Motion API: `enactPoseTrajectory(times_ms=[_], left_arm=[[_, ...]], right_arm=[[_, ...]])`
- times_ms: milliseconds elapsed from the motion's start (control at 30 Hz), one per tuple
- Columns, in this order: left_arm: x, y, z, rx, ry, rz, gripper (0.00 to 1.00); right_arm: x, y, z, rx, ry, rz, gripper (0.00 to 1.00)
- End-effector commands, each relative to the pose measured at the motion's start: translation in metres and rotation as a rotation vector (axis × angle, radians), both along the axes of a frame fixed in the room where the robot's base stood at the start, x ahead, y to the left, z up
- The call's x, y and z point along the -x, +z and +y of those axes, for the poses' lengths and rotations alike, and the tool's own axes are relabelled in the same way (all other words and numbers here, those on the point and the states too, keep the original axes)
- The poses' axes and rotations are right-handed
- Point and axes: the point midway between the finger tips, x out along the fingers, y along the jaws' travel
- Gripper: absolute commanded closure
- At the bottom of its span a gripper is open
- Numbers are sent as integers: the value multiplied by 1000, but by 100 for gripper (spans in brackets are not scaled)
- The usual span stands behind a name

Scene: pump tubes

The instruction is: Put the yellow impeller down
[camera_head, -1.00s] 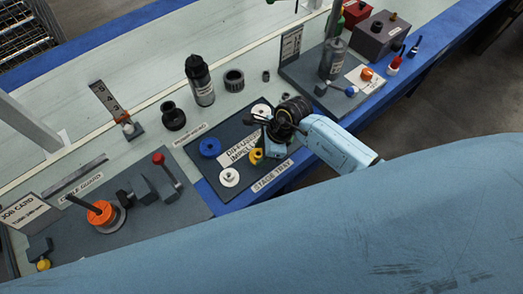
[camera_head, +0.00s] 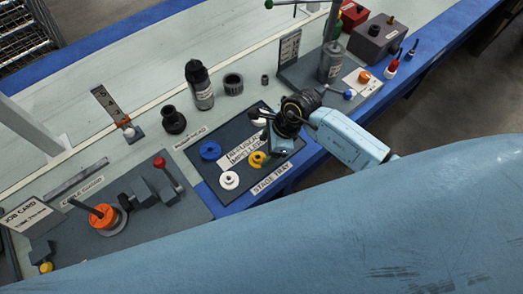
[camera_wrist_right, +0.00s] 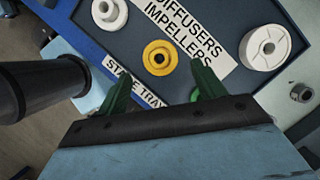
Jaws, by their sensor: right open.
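The yellow impeller (camera_head: 257,159) lies flat on the dark stage tray (camera_head: 222,193), beside the white "diffusers impellers" label (camera_head: 240,151). In the right wrist view the yellow impeller (camera_wrist_right: 159,57) lies beyond the gap between the fingertips, its round hub and centre hole showing. My right gripper (camera_wrist_right: 161,80) is open and empty, with its two green fingers spread apart. In the head view my right gripper (camera_head: 277,151) is over the tray, just right of the impeller. My left gripper is not in view.
A blue wheel (camera_head: 210,150) and a white wheel (camera_head: 229,180) lie on the tray near the impeller. Another white disc (camera_wrist_right: 265,47) lies on the tray's other side.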

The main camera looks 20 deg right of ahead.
Motion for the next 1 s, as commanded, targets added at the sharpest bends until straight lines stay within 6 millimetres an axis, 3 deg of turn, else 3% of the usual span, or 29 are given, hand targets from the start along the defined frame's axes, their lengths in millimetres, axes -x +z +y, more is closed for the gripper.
enactPoseTrajectory(times_ms=[100, 333, 833, 933, 1000], left_arm=[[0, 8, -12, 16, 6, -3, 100], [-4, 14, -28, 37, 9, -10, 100], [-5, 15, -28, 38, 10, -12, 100], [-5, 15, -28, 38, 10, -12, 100], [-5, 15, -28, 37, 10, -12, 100]], right_arm=[[3, 29, -12, 3, 2, -3, 31], [7, 62, -25, 1, 1, -1, 31], [8, 72, -27, -6, -1, 0, 31], [9, 77, -14, -71, -17, -13, 31], [9, 86, 6, -180, -47, -30, 31]])
